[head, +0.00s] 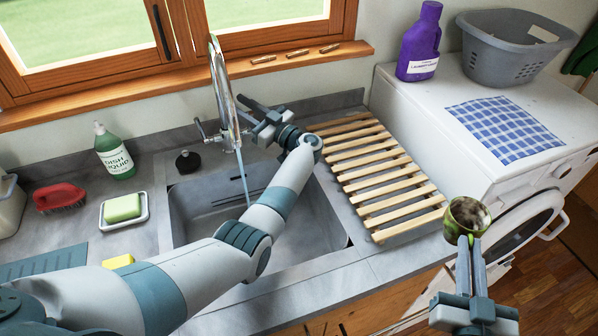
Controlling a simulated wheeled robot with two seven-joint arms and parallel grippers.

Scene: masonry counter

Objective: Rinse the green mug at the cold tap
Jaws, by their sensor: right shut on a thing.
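The green mug (462,232) is at the counter's front right, by the rack's near end, with its mouth facing up and a brownish-grey inside. My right gripper (468,242) is shut on it from the near side. The chrome tap (218,75) stands behind the sink (205,232), and a bluish stream of water (243,178) falls from its spout into the basin. My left arm reaches across the sink. My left gripper (258,112) is beside the tap on its right; its fingers are small and partly hidden, so their opening is unclear. A left handle (208,132) shows on the tap.
A slatted wooden rack (375,172) lies right of the sink. A white washing machine (440,100) beyond it bears a purple bottle (420,42), a checked cloth (503,128) and a grey basket (512,48). Dish liquid (115,152), a soap dish (124,222) and a red brush (60,197) stand left.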

